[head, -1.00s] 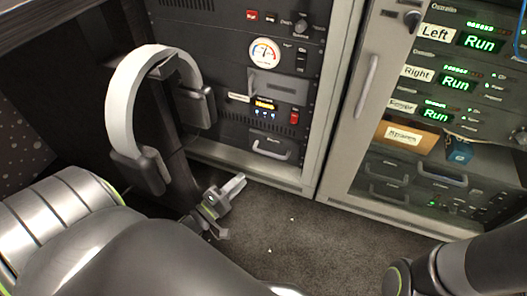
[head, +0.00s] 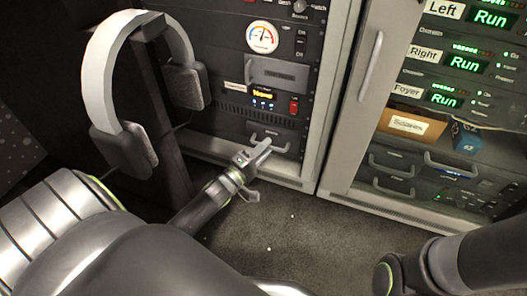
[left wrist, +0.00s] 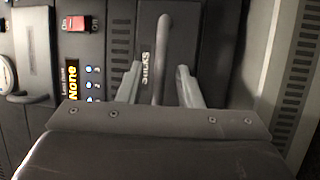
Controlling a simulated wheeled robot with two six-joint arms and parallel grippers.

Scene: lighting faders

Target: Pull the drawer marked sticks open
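The drawer marked sticks (left wrist: 177,30) is a dark panel low in the left rack, with its label "Sticks" readable in the left wrist view. It looks shut. Its grey bar handle (left wrist: 162,50) runs up the picture there, between my two fingers. In the head view the drawer (head: 257,130) is partly covered by a fingertip. My left gripper (left wrist: 159,70) is open, with a gap on each side of the handle; I cannot tell whether the fingertips reach past the bar. In the head view the left gripper (head: 259,170) is just below and in front of the drawer. My right gripper is out of view.
Above the drawer are a panel with a red switch (head: 294,106) and another grey-handled drawer (head: 278,75). White headphones (head: 97,75) hang on a stand at left, close to my left arm. A glass-doored cabinet (head: 335,165) stands at right. The carpet (head: 310,240) is mostly clear.

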